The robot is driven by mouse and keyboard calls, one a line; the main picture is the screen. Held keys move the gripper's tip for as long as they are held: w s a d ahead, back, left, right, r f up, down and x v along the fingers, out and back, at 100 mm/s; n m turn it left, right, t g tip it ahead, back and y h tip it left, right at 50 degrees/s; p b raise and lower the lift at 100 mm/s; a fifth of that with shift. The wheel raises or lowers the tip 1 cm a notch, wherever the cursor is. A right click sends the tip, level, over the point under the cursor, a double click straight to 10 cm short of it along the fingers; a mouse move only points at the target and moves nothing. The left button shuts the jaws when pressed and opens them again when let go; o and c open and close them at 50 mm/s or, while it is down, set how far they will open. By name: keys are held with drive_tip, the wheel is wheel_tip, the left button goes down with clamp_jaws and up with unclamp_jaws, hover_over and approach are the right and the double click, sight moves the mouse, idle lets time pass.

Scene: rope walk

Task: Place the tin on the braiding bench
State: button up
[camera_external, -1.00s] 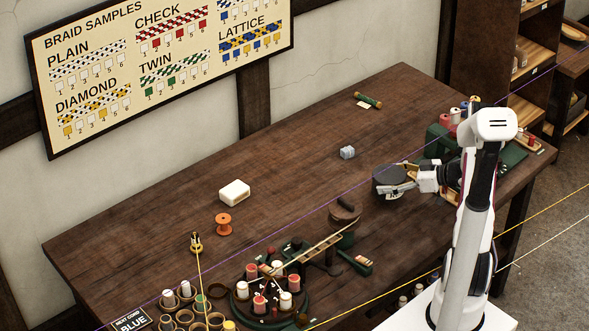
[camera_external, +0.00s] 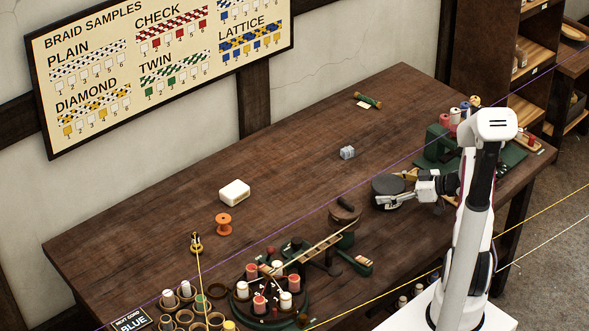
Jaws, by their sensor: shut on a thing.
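A dark round tin (camera_external: 387,185) is at the right-centre of the braiding bench (camera_external: 300,210). My gripper (camera_external: 393,199) reaches in from the right and is shut on the tin, with a pale finger along its near side. The tin looks upright, its flat dark top facing up. It is at or close above the bench top; I cannot tell whether it touches. The far finger is mostly hidden.
A crank device (camera_external: 345,213) stands left of the tin. A green rack with spools (camera_external: 440,140) stands at the right. A white box (camera_external: 234,192) and orange spool (camera_external: 223,224) are left.

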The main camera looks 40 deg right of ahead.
drive_tip(key=o, duration=1.5)
drive_tip(key=shift+r, duration=0.2)
drive_tip(key=shift+v, duration=0.75)
drive_tip(key=v, duration=1)
drive_tip(key=shift+s+d, duration=0.15)
drive_tip(key=shift+s, duration=0.05)
